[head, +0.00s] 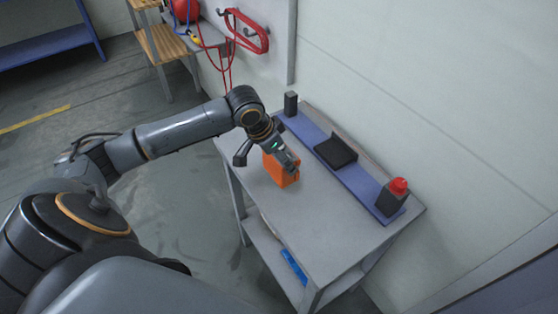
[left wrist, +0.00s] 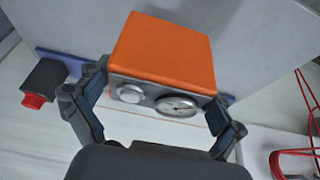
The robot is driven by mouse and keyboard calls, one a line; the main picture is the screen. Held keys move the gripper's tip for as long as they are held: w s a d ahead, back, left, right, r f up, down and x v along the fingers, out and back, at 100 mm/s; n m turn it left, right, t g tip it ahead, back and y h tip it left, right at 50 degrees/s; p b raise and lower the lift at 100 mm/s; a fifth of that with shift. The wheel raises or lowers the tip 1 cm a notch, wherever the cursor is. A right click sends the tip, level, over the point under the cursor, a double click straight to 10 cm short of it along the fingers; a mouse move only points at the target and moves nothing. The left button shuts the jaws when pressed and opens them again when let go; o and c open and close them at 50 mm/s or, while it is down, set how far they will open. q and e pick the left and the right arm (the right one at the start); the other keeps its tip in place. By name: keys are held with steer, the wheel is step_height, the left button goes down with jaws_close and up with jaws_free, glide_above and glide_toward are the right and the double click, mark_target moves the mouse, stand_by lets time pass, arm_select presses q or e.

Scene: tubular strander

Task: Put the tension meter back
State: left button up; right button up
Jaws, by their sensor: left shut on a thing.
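The tension meter is an orange box (head: 281,173) with a grey face. In the left wrist view the orange body (left wrist: 165,50) shows a round dial and a knob on that face. My left gripper (head: 268,158) is shut on it, one finger on each side, and holds it over the left part of the grey table (head: 312,222). Whether the box touches the tabletop, I cannot tell. A black, empty holder (head: 337,151) sits on the blue strip (head: 365,184) along the table's wall side, to the right of the meter. My right gripper is not in view.
A black block with a red top (head: 395,194) stands at the strip's right end, and a dark upright block (head: 291,103) at its left end. A blue object (head: 293,266) lies on the lower shelf. Red cords (head: 250,35) hang on the wall panel. The front tabletop is clear.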

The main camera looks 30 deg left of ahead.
arm_select(q)
steer(key=shift+w+a+f, duration=0.25)
steer(key=shift+w+f, duration=0.15)
steer(key=shift+f, duration=0.1)
steer(key=shift+w+a+f, duration=0.2)
steer(key=shift+w+f, duration=0.15)
steer(key=shift+f, duration=0.15)
steer(key=shift+f+p, duration=0.7)
steer(key=shift+f, duration=0.9)
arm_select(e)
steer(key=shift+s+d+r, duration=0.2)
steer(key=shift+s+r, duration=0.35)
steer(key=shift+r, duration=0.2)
arm_select(q)
steer(key=o, duration=1.3)
steer(key=shift+f, duration=0.15)
